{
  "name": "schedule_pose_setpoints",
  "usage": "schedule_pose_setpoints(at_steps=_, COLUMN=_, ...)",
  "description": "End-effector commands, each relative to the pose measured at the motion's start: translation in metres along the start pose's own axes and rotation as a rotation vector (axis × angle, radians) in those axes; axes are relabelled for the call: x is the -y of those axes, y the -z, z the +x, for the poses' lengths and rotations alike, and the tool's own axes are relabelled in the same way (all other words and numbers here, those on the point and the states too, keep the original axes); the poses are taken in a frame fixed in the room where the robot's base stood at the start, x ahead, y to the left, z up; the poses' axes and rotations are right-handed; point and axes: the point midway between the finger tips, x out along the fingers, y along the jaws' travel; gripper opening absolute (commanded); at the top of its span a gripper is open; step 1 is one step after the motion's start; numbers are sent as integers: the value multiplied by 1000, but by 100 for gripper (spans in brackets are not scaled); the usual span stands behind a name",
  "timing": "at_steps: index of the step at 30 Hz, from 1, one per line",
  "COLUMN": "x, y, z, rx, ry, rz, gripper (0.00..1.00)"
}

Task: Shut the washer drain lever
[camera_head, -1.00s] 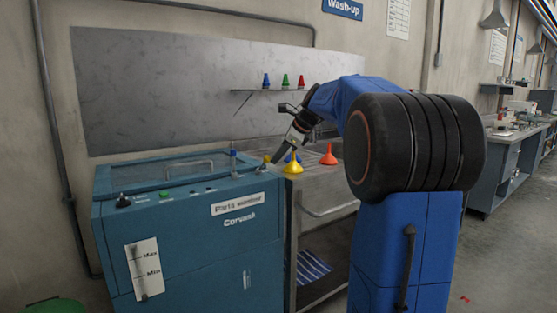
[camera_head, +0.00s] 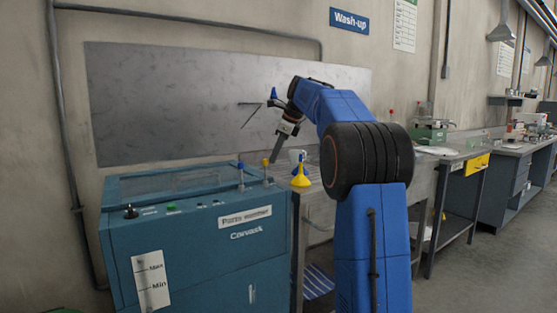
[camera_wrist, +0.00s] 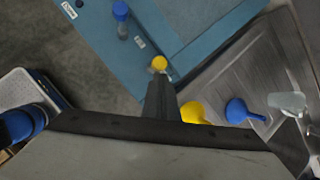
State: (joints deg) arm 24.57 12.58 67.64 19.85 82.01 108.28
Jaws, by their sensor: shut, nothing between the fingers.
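The teal parts washer (camera_head: 200,250) stands at the lower left. On its top right are two upright levers, one with a blue knob (camera_head: 240,166) and one with a yellow knob (camera_head: 265,163). In the wrist view the blue knob (camera_wrist: 120,10) is farther up and the yellow knob (camera_wrist: 158,63) lies just beyond my fingertips. Small labels beside them are too small to read, so I cannot tell which is the drain lever. My gripper (camera_head: 274,158) is shut and empty, pointing down just right of the yellow knob; it also shows in the wrist view (camera_wrist: 160,82). Contact is not clear.
A yellow funnel (camera_head: 300,179) stands on the metal drainboard (camera_wrist: 235,75) right of the washer, with a blue funnel (camera_wrist: 242,111) and a pale cup (camera_wrist: 287,102) near it. A wall panel (camera_head: 180,100) rises behind. Benches stand farther right.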

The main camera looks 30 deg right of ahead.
Motion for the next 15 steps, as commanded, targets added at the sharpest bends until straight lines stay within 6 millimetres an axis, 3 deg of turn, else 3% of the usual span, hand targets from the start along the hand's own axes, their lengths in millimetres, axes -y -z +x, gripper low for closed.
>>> schedule_pose_setpoints(at_steps=15, x=11, y=-14, z=5, rx=7, ry=0, rz=-2, gripper=0)
